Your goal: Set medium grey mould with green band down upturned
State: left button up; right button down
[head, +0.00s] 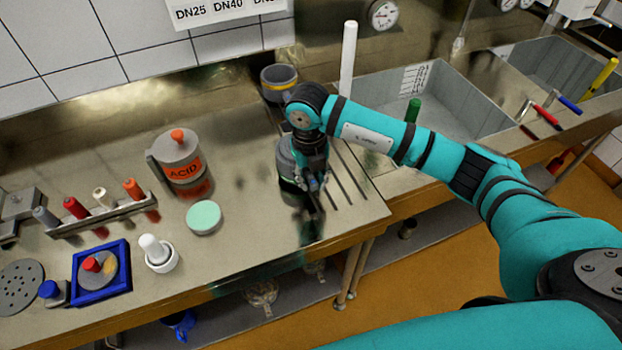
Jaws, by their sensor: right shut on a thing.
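The grey mould with a green band (286,168) is at the ribbed right part of the steel worktop, in the middle of the head view. My right gripper (315,183) is shut on it from above and at its right side. The gripper and wrist hide much of the mould, so I cannot tell which way up it is. I also cannot tell whether its lower edge touches the worktop. My left gripper is not in view.
A grey mould with a yellow band (279,82) stands behind, near the wall. An acid can (178,160), a pale green disc (204,217) and a white mortar (161,258) are to the left. A sink (440,100) lies right. Worktop (255,245) in front is clear.

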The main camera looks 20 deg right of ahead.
jog(key=shift+f, duration=0.85)
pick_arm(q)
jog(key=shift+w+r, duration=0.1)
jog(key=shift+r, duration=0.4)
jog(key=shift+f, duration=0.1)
pick_arm(e)
jog(key=shift+f, duration=0.1)
jog(key=c, duration=1.2)
grip_release()
